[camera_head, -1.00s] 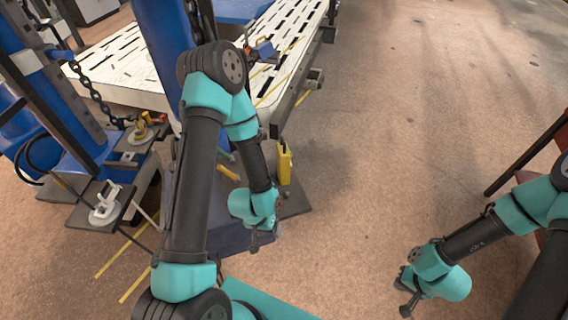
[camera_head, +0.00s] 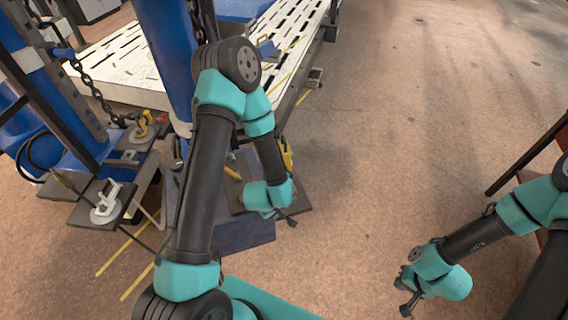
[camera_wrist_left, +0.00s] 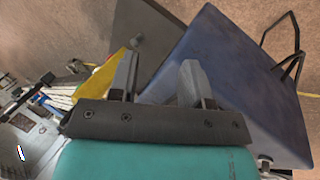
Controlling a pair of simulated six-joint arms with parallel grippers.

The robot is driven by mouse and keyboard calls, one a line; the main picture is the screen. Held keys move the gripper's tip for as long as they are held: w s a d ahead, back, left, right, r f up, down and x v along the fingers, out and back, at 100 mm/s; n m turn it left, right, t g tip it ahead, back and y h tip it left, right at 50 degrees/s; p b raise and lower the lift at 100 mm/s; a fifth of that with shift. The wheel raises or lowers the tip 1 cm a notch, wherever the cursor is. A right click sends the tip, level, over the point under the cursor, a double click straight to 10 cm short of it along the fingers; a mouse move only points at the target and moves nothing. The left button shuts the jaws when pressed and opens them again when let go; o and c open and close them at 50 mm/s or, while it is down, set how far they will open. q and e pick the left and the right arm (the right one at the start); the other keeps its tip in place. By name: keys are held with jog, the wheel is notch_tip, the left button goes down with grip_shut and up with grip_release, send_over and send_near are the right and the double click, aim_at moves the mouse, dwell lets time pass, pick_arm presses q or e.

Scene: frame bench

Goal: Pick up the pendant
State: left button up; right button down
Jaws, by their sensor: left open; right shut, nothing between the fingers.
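The yellow pendant (camera_head: 287,155) shows as a small piece beside my left forearm, by the bench's corner post. Most of it is hidden behind my arm in the head view. In the left wrist view the yellow shape (camera_wrist_left: 103,76) lies just left of the left finger, outside the jaws and partly cut off by the gripper body. My left gripper (camera_wrist_left: 158,80) is open with nothing between its fingers. In the head view my left gripper (camera_head: 287,217) is below the pendant. My right gripper (camera_head: 406,301) is shut and empty, low over bare floor at the right.
A blue box (camera_head: 240,238) stands under my left arm, with a dark plate (camera_head: 301,196) beside it. The white slotted bench (camera_head: 118,62) is behind. A clamp (camera_head: 104,203) sits on a dark plate at left. The floor (camera_head: 420,130) at right is open.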

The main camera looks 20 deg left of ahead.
pick_arm(q)
jog(key=w+r+n+t+y, duration=0.4)
jog(key=w+n, duration=0.5)
jog(key=n, duration=0.4)
jog(key=n+t+y, duration=0.2)
jog(key=n+y, duration=0.4)
jog(key=n, duration=1.3)
send_near(285, 140)
jog(key=f+v, duration=0.1)
jog(key=v, duration=0.5)
jog(key=shift+r, duration=0.15)
jog(key=x, duration=1.2)
jog(key=shift+w, duration=0.2)
jog(key=shift+r, duration=0.1)
jog(key=shift+x, duration=2.6)
jog(key=shift+a+r, duration=0.15)
